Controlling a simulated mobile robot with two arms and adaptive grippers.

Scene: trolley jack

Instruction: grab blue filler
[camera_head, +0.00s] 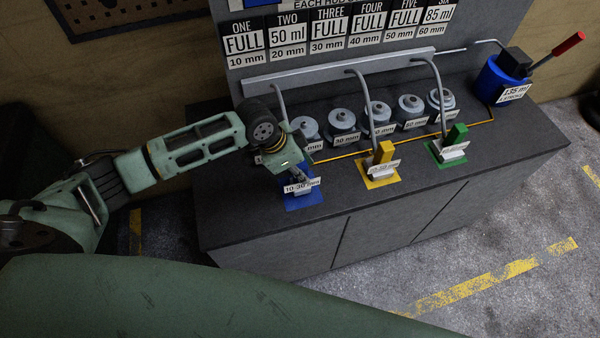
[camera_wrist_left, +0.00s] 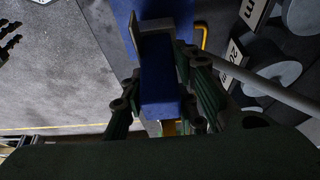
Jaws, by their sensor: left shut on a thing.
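The blue filler (camera_wrist_left: 163,82) is a blue block on a blue base plate (camera_head: 304,201) at the front left of the dark bench top. A label reading about 10-20 mm stands at its front. My left gripper (camera_head: 298,176) reaches down over it from the left and hides most of the block. In the left wrist view, the fingers of my left gripper (camera_wrist_left: 160,100) stand on both sides of the blue block and are shut on it.
A yellow filler (camera_head: 383,155) and a green filler (camera_head: 456,138) stand to the right on their own plates. Several grey cylinders (camera_head: 342,118) and bent grey pipes (camera_head: 362,95) are behind. A blue pump with a red-handled lever (camera_head: 568,44) is at the far right.

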